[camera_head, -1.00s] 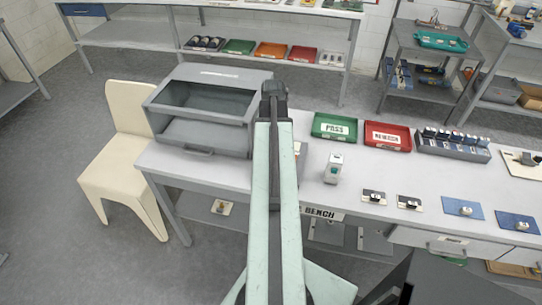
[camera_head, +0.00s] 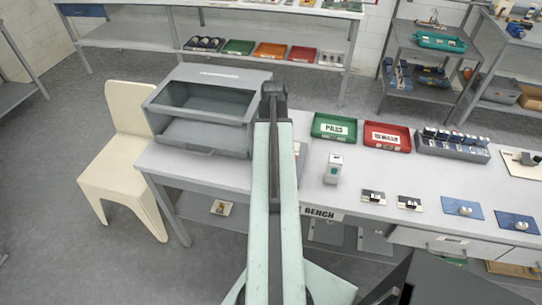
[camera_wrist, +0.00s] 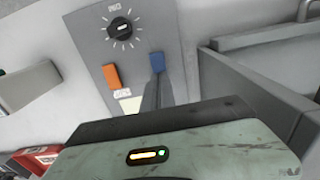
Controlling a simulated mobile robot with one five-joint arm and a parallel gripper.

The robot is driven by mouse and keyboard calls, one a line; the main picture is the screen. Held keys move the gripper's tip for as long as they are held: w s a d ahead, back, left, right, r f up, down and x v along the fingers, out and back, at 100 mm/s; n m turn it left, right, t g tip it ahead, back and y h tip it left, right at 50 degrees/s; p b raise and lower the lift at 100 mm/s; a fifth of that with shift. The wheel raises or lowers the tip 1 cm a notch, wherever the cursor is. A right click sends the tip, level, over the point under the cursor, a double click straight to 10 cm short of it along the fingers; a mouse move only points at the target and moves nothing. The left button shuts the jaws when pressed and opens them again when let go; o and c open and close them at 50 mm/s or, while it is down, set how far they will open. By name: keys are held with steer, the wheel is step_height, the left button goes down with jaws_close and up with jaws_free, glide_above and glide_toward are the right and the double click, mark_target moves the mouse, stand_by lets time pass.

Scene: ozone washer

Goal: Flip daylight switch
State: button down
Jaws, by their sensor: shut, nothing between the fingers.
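A grey control panel (camera_wrist: 130,50) fills the upper middle of the wrist view. It carries a black round dial (camera_wrist: 120,28), an orange switch (camera_wrist: 112,76) with a small label below it, and a blue switch (camera_wrist: 157,62). No readable label shows which one is the daylight switch. My gripper (camera_wrist: 152,92) is shut and empty, with its narrow dark fingers just below the blue switch; I cannot tell whether they touch it. In the head view my gripper (camera_head: 273,92) is at the right side of the grey washer box (camera_head: 200,138), and my arm hides the panel.
A cream chair (camera_head: 125,160) is at the left. In the wrist view a grey wall (camera_wrist: 245,85) rises on the right.

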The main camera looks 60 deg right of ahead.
steer(key=shift+f+b, duration=0.95)
stand_by(0.7)
steer(key=shift+r, duration=0.1)
step_height(320, 180, up, 7)
steer(key=p, duration=0.7)
stand_by(0.4)
